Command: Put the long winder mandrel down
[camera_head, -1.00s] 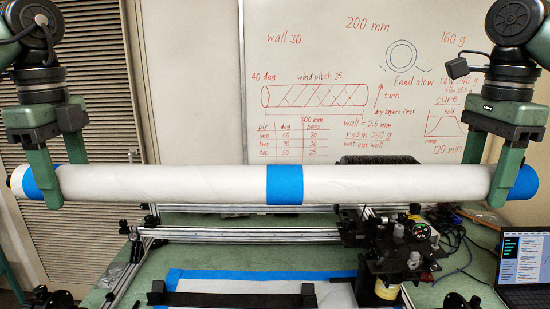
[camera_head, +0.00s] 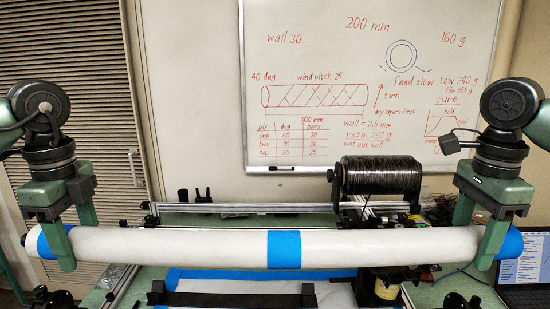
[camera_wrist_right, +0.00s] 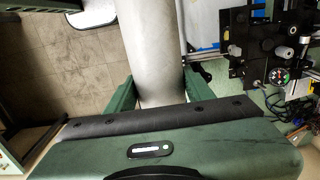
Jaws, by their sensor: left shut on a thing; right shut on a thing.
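The long winder mandrel (camera_head: 180,244) is a white tube with blue bands at both ends and one in the middle. It is held roughly level across the head view, in front of the winder frame. My left gripper (camera_head: 72,238) is shut on its left end, by the blue band. My right gripper (camera_head: 478,235) is shut on its right end, by the blue band. The right wrist view shows the mandrel (camera_wrist_right: 157,55) between the green fingers of my right gripper (camera_wrist_right: 155,95). The gap between mandrel and whatever lies under it cannot be judged.
A black tow spool (camera_head: 378,178) stands behind the mandrel. The feed carriage (camera_head: 385,283) is below its right part. A black bar (camera_head: 230,299) lies over a blue-edged sheet in front. A laptop (camera_head: 520,270) stands at right. A metal rail (camera_head: 250,208) runs behind.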

